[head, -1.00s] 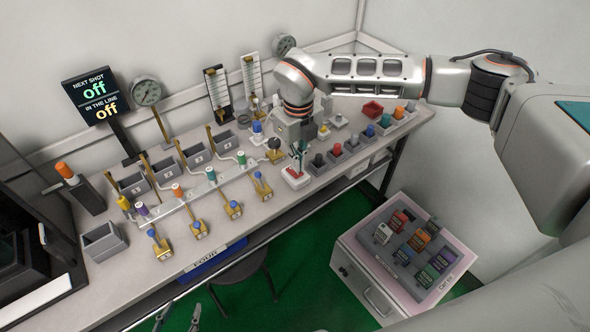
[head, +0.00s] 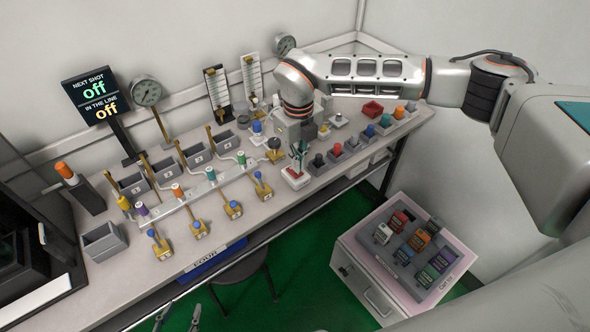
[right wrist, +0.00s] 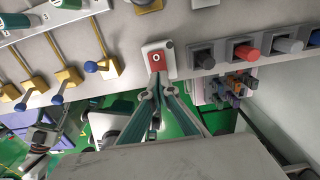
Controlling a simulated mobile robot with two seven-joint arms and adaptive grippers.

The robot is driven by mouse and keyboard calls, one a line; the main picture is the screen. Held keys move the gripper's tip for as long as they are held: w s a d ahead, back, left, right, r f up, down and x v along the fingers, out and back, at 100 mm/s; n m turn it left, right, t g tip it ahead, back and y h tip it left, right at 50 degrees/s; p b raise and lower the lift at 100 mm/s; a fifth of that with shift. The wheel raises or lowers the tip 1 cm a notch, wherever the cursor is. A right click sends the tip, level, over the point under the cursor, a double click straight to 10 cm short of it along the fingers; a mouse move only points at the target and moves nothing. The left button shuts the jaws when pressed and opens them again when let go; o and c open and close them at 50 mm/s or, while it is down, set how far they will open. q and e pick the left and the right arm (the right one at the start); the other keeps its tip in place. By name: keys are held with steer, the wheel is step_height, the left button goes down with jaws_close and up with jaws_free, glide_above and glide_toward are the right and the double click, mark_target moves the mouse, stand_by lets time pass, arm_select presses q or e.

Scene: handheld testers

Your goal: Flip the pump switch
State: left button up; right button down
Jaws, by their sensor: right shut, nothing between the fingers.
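The pump switch is most likely the white-based switch with a red rocker marked O (right wrist: 158,55), on the front part of the bench. It also shows in the head view (head: 295,181), partly covered by my right gripper. My right gripper (right wrist: 157,90) is shut and empty, with its fingertips at the near edge of the red rocker. Whether they touch it I cannot tell. In the head view my right gripper (head: 299,158) points down over the switch. My left gripper (head: 179,316) is open and empty at the bottom edge, in front of the bench.
Brass levers with blue knobs (head: 233,209) stand left of the switch. Grey blocks with coloured knobs (head: 336,151) stand close on its right. A display (head: 94,95) reads off on both lines. A drawer cabinet (head: 362,275) stands on the floor at right.

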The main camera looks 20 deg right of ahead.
steer(key=shift+f+b, duration=0.35)
steer(key=shift+f, duration=0.7)
stand_by(0.5)
steer(key=shift+r+p, duration=1.45)
steer(key=shift+r, duration=0.6)
steer(key=shift+r+p, duration=1.1)
steer(key=shift+r, duration=0.45)
